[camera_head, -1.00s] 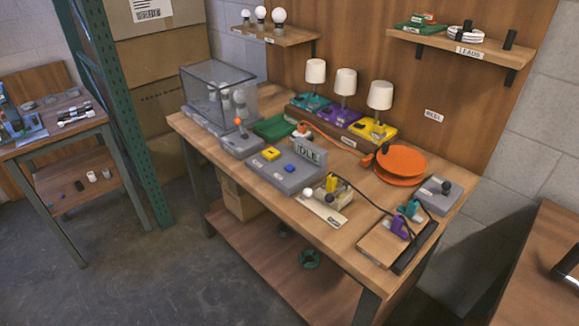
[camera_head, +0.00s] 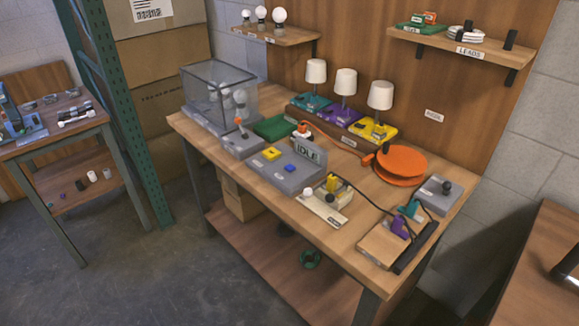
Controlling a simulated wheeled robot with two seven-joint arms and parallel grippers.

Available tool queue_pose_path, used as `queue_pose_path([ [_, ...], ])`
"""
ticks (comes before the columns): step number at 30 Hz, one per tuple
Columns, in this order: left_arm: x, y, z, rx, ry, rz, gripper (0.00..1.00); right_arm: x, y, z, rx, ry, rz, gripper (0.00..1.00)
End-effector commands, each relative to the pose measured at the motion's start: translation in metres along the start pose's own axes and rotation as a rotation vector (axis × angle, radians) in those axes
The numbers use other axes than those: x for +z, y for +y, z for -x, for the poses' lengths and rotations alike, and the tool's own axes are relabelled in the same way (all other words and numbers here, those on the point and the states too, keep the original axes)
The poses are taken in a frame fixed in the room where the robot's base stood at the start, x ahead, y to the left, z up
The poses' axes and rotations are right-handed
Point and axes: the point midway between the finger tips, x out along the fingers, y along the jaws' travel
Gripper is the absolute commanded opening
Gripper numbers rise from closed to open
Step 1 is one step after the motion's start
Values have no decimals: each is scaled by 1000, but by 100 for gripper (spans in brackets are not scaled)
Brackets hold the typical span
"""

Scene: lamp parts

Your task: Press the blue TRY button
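The blue button (camera_head: 289,168) sits on top of a grey control box (camera_head: 283,183) near the front middle of the workbench. A yellow button (camera_head: 271,154) is to its left on the same box. A small sign reading IDLE (camera_head: 307,154) stands at the box's back right. The lettering by the buttons is too small to read. Neither of my grippers is in view, and nothing covers the blue button.
A lever box (camera_head: 241,142) and a clear case (camera_head: 219,92) stand to the left. Three lamps (camera_head: 345,83) stand behind. Orange discs (camera_head: 402,163), a grey box with a black knob (camera_head: 439,193) and a wooden block (camera_head: 381,244) lie to the right.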

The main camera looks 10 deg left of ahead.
Motion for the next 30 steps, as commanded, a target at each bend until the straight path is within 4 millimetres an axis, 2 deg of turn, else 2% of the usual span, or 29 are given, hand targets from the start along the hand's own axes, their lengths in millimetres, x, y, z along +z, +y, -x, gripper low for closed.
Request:
queue_pose_path([
  [8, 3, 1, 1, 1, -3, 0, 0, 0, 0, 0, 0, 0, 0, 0],
  [19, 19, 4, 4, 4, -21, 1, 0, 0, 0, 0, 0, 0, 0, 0],
  [26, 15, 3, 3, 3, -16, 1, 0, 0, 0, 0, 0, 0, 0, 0],
  [30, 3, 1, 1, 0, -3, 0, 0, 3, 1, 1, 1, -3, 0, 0],
])
